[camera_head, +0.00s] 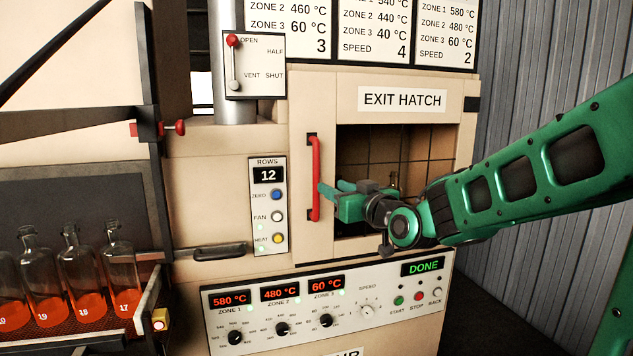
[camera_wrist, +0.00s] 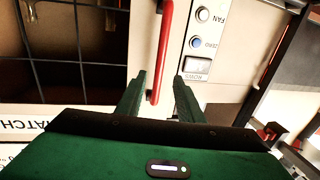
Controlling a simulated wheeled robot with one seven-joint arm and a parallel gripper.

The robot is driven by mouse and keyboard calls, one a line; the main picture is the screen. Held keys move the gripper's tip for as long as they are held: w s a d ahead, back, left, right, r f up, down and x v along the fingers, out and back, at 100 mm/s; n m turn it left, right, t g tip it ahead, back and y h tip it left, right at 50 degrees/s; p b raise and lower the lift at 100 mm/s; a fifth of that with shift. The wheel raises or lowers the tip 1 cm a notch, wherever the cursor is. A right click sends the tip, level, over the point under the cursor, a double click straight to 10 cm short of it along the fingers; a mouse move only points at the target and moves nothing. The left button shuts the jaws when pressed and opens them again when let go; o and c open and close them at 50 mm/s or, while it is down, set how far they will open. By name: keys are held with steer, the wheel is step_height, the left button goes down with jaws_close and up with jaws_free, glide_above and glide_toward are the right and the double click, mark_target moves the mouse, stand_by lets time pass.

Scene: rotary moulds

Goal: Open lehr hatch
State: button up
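A vertical red handle (camera_head: 316,165) stands on the beige panel at the opening's left edge. My gripper (camera_head: 326,189) is at the handle's lower half, reaching from the right across the opening. In the wrist view, the red handle (camera_wrist: 165,45) runs between the two spread fingers (camera_wrist: 160,77), with a gap visible on both sides. Contact cannot be told.
A control panel (camera_head: 268,215) reading ROWS 12 is left of the handle. Below is a dial panel (camera_head: 345,295) showing DONE. A lever plate (camera_head: 262,70) is above left. Bottles with orange liquid (camera_head: 80,265) stand at far left.

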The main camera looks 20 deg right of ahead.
mark_target(318, 179)
steer(key=w, duration=0.3)
steer(key=w+a, duration=0.1)
steer(key=w, duration=0.3)
steer(key=w+a, duration=0.1)
steer(key=w, duration=0.2)
steer(key=shift+w, duration=0.3)
steer(key=shift+c, duration=0.3)
